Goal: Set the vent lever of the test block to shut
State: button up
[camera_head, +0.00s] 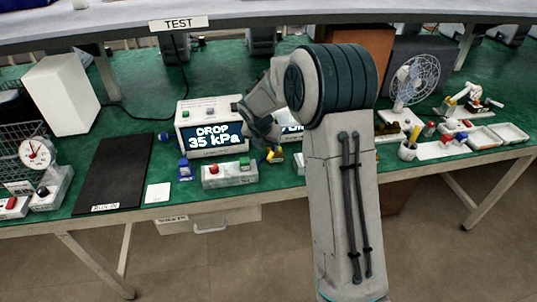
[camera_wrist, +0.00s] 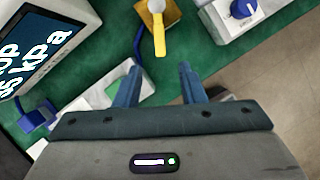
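The test block (camera_wrist: 146,12) is a small brass-coloured block with a yellow vent lever (camera_wrist: 159,38) and a round pale top. In the wrist view the lever points down the picture toward my gripper. In the head view the lever (camera_head: 269,155) is small and partly crowded by my arm. My gripper (camera_wrist: 160,70) is open and empty. Its two blue fingers are apart, and the lever's end lies just beyond the gap between their tips. I cannot tell the height between them. A blue hose (camera_wrist: 138,42) runs beside the block.
A tester (camera_head: 211,134) reads "DROP 35 kPa"; another display is partly hidden behind my arm. A box with a blue knob (camera_wrist: 243,9) stands right. A black mat (camera_head: 110,172) lies further left.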

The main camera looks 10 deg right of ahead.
aim_at(269, 157)
jog(key=x, duration=0.7)
grip_shut()
